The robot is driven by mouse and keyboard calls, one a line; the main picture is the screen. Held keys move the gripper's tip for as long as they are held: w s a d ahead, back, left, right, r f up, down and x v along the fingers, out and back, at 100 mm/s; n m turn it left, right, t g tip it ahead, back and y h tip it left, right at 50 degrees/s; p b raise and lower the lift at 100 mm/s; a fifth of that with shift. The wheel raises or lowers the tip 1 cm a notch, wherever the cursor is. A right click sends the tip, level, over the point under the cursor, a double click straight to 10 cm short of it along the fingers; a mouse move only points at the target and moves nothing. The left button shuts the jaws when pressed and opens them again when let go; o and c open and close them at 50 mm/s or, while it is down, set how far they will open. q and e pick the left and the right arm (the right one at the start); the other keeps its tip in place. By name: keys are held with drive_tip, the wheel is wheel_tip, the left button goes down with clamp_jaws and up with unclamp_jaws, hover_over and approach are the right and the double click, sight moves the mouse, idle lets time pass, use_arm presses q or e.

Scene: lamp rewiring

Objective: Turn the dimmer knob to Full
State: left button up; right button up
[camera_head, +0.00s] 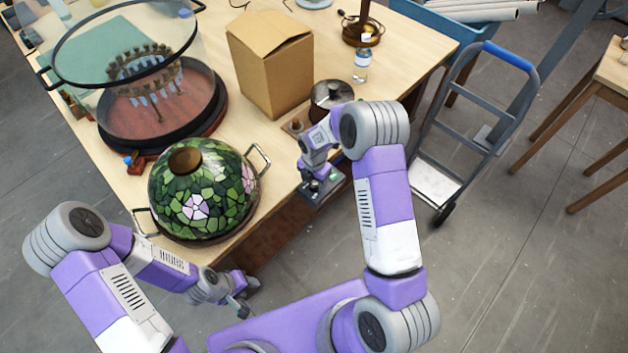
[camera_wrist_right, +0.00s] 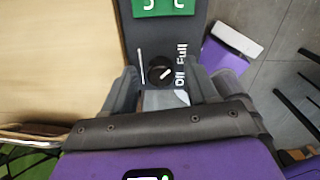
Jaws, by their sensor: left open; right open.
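The dimmer knob (camera_wrist_right: 161,70) is a round black knob on a dark panel (camera_wrist_right: 150,32) in the right wrist view. White "Full" and "Off" labels stand right of it, Full higher in the picture and Off lower. A small white mark on the knob appears to face the lower right, toward Off. My right gripper (camera_wrist_right: 163,92) is open, its fingers either side of the knob's near side; contact cannot be told. In the head view the right gripper (camera_head: 318,184) is at the table's front edge and hides the knob. My left gripper (camera_head: 243,292) is open and empty, low in front of the table.
A green stained-glass lampshade (camera_head: 190,205) with wire handles sits left of the right gripper. A hand truck (camera_head: 465,130) stands on the floor to the right.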

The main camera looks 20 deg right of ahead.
drive_tip(key=shift+c, duration=0.2)
drive_tip(key=c, duration=1)
drive_tip(key=shift+m, duration=0.3)
